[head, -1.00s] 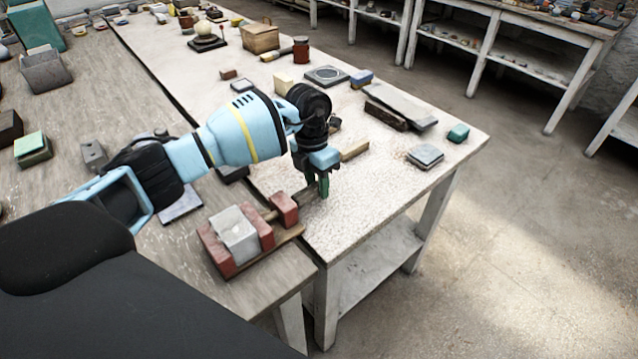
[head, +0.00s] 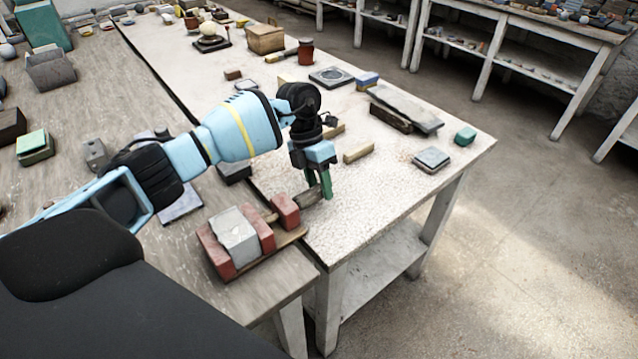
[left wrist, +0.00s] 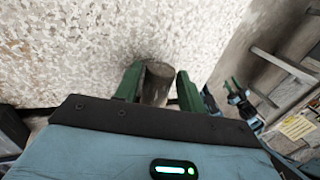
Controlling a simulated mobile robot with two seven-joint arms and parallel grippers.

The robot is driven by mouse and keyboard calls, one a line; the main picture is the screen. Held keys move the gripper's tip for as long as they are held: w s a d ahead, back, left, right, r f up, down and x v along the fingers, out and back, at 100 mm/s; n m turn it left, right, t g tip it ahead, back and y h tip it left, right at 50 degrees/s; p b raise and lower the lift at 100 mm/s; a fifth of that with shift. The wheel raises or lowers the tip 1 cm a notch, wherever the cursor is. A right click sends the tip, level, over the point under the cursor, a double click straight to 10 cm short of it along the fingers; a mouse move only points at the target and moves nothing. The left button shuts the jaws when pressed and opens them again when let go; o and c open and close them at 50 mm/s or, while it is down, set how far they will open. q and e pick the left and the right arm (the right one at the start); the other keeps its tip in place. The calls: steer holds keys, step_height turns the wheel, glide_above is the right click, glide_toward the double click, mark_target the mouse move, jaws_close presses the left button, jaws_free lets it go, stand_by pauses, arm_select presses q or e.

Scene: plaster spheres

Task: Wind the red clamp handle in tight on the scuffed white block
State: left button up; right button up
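The clamp (head: 285,210) has red blocks on a wooden base at the near table corner. The scuffed white block (head: 238,238) sits between two red jaws (head: 262,229); both look close against it, but I cannot tell whether they press. A short screw bar runs from the inner jaw through the outer red block to a brown-grey handle (head: 308,197), not visibly red. My left gripper (head: 319,187) points down at the handle's end. In the left wrist view, its green fingers (left wrist: 160,85) stand either side of the round handle (left wrist: 158,84); contact is unclear. My right gripper is not in view.
A wooden strip (head: 358,152) lies behind the gripper. A grey stacked slab (head: 432,159) and a green block (head: 465,135) lie to the right. Several other objects stand farther back.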

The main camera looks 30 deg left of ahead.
arm_select(q)
steer(key=shift+o, duration=1.1)
steer(key=shift+a+r, duration=0.2)
steer(key=shift+r, duration=0.25)
steer(key=shift+b+v, duration=0.3)
steer(key=shift+v, duration=3.15)
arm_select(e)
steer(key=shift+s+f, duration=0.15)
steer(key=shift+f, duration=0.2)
